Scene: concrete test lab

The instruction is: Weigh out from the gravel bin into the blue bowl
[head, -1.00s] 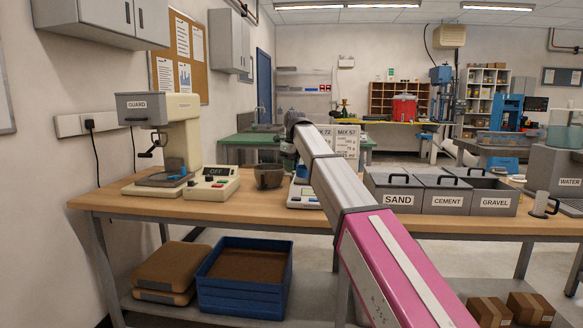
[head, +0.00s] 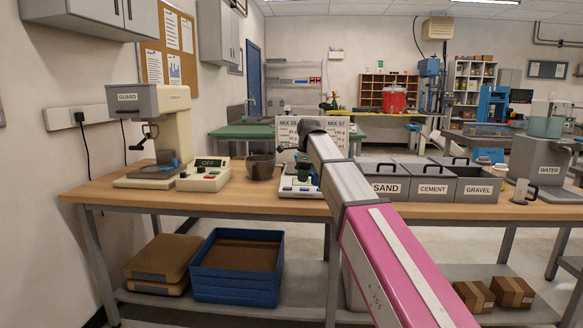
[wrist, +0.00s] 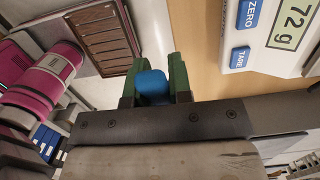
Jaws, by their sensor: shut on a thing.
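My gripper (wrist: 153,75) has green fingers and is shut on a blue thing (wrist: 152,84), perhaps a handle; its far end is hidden. In the head view my gripper (head: 303,168) hangs just over or beside the white scale (head: 297,191), partly behind my arm. The scale also shows in the wrist view (wrist: 265,35), its display reading 72 g beside blue ZERO and TARE buttons. The gravel bin (head: 480,189) is the rightmost of three grey bins, with a handle on top. I cannot make out the blue bowl for certain.
A dark bowl (head: 260,167) stands left of the scale. The sand bin (head: 388,188) and cement bin (head: 433,188) sit left of the gravel bin. A guarded mixer (head: 165,140) and control box (head: 204,177) stand at left, a water dispenser (head: 545,160) at right. Boards stand behind the scale.

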